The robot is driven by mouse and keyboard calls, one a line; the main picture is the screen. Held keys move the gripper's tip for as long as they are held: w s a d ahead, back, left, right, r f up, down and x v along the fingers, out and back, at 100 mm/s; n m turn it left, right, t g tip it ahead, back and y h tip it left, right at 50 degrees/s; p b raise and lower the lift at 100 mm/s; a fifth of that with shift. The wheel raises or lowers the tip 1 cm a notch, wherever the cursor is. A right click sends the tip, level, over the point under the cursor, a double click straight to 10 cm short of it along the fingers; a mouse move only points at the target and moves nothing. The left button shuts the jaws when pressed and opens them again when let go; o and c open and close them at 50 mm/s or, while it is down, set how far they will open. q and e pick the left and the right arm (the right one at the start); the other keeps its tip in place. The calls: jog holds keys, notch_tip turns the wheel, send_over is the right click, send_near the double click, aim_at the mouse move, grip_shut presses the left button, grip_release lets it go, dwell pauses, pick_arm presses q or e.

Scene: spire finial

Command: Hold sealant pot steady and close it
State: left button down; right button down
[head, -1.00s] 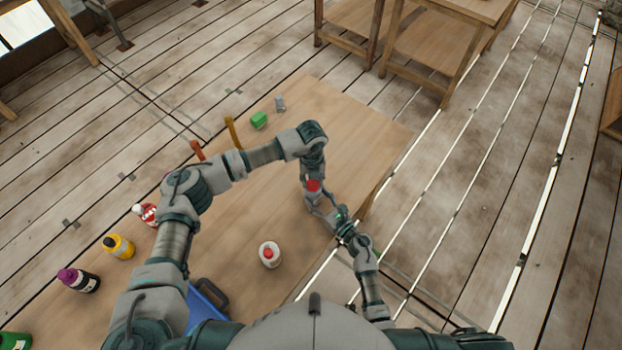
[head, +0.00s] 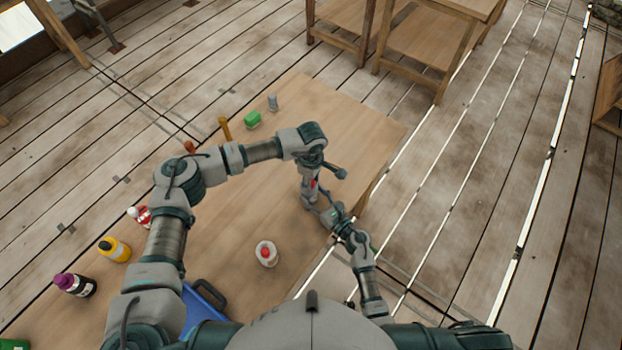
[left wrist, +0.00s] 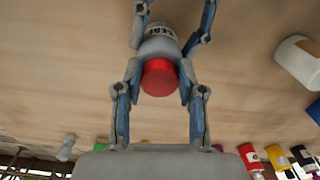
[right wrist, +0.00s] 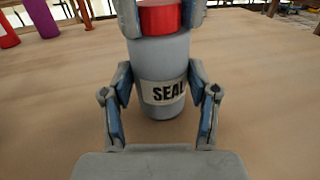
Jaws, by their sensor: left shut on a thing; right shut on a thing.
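The sealant pot is a grey cylinder with a label reading "SEAL" (right wrist: 172,68), upright on the table in the right wrist view. Its red lid (right wrist: 160,17) sits on top. My right gripper (right wrist: 160,82) is shut on the pot's body from the side. My left gripper (left wrist: 161,85) is shut on the red lid (left wrist: 160,78) from above; its fingers also show at the top of the right wrist view. In the head view the pot is mostly hidden behind my left wrist, with a bit of red lid (head: 314,184) showing. Whether the lid is fully seated cannot be told.
A white bottle with a red cap (head: 266,254) stands nearby on the wooden table (head: 350,130).

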pick_arm(q)
jog(key=c, duration=0.8)
grip_release()
jog(key=shift+w+a+f, duration=0.15)
jog(key=shift+w+a, duration=0.05)
jog(key=shift+a, duration=0.25)
jog(key=shift+c, duration=0.2)
pick_arm(e)
jog(key=shift+w+d+r, duration=0.1)
jog(key=shift+w+d, duration=0.05)
jog(key=shift+d, duration=0.1)
pick_arm(q)
jog(key=shift+o, duration=1.1)
jog(key=shift+d, duration=0.2)
pick_arm(e)
jog(key=shift+a, duration=0.15)
pick_arm(q)
notch_tip(320, 180, up, 12)
pick_arm(e)
jog(key=shift+a, duration=0.1)
jog(key=shift+c, duration=1.2)
grip_release()
jog(key=shift+s, duration=0.2)
